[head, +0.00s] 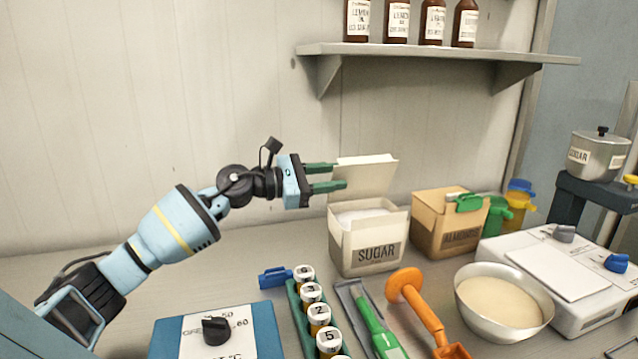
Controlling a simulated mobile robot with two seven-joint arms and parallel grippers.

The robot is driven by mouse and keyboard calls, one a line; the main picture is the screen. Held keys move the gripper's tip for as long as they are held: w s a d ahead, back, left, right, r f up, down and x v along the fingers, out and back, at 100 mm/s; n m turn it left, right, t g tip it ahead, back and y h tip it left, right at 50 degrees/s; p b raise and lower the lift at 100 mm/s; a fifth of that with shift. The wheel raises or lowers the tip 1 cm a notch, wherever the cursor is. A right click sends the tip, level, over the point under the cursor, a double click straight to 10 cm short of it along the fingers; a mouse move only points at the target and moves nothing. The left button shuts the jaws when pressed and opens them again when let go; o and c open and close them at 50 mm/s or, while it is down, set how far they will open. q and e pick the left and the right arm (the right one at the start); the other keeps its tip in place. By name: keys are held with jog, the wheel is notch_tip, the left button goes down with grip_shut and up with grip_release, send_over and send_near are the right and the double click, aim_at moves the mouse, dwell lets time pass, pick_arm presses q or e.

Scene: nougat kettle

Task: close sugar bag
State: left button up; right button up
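The sugar bag (367,245) is a cream box-shaped bag labelled SUGAR, standing upright on the table. Its top is open and white sugar (362,215) shows inside. Its flap (366,172) stands up at the back edge. My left gripper (336,177) is at the upper left of the bag, pointing right. Its two green fingers are spread apart with nothing between them. The fingertips are close to the flap's left edge; I cannot tell whether they touch it. My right gripper is not in view.
A brown almonds box (450,222) stands right of the bag. In front are a row of numbered jars (319,316), a green-handled tool (376,325), an orange scoop (414,295) and a metal bowl (503,300). A shelf (440,52) with brown bottles hangs above.

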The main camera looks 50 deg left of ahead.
pick_arm(q)
jog(key=shift+b+v, duration=0.45)
jog(key=shift+v, duration=1.1)
